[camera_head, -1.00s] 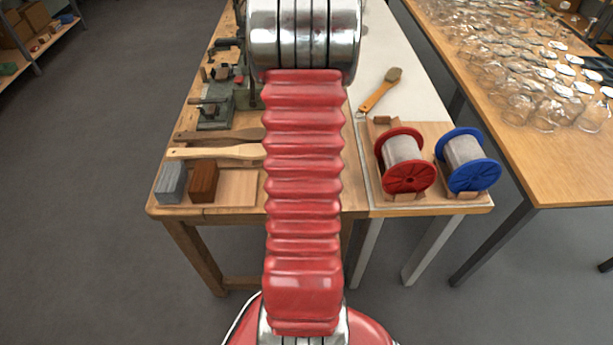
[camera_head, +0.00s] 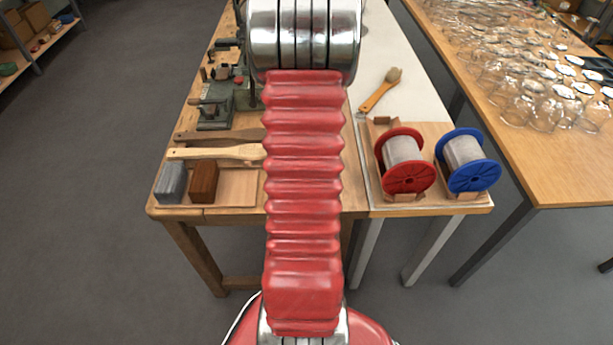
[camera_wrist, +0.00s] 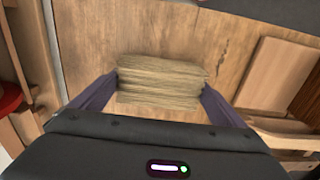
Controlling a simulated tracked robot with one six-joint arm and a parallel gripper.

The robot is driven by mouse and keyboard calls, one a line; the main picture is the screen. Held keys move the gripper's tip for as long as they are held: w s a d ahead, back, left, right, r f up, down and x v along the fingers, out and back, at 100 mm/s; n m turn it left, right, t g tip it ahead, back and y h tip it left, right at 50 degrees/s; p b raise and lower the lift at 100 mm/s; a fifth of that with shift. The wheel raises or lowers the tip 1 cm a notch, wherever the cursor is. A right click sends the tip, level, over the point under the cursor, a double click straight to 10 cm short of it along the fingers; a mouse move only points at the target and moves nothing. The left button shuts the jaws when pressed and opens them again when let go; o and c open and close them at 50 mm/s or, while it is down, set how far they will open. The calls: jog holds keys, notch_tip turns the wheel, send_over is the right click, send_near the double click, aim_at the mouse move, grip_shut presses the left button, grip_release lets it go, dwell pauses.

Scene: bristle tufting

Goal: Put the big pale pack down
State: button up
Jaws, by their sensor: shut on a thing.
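The big pale pack (camera_wrist: 160,82), a straw-coloured bundle of bristles, shows in the middle of the wrist view. My gripper (camera_wrist: 160,94) is shut on it, with one dark finger against each end. Brown wooden bench top (camera_wrist: 215,50) shows around and beyond the pack. I cannot tell whether the pack touches the wood or is held just above it. In the head view my own arm hides the pack and my gripper.
On the bench in the head view are a grey block (camera_head: 171,182), a brown block (camera_head: 204,181), a pale wooden brush handle (camera_head: 215,153) and a green metal device (camera_head: 214,108). A red spool (camera_head: 406,177) and a blue spool (camera_head: 472,175) stand right. A brush (camera_head: 381,90) lies behind them.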

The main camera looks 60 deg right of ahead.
jog(key=shift+r, duration=0.1)
notch_tip(320, 180, up, 10)
jog(key=shift+f, duration=0.1)
dwell(0.5)
dwell(0.4)
jog(key=w+a+n, duration=0.2)
jog(key=w+a, duration=0.3)
jog(key=w, duration=0.3)
jog(key=w+a+n, duration=0.2)
jog(key=w+a, duration=0.4)
jog(key=w, duration=0.2)
jog(key=w+a+n, duration=0.2)
jog(key=w+a, duration=0.3)
jog(key=w, duration=0.3)
jog(key=shift+w+a+f+n, duration=0.15)
jog(key=shift+a+f+n, duration=0.15)
jog(key=shift+a, duration=0.1)
jog(key=w+a+n, duration=0.2)
jog(key=w+a, duration=0.1)
jog(key=a, duration=0.6)
jog(key=w+a+n, duration=0.2)
jog(key=w+a, duration=0.2)
jog(key=a, duration=0.5)
jog(key=w+a+n, duration=0.2)
jog(key=w+a, duration=0.1)
jog(key=a, duration=0.6)
jog(key=shift+w+f, duration=0.25)
jog(key=shift+w, duration=0.15)
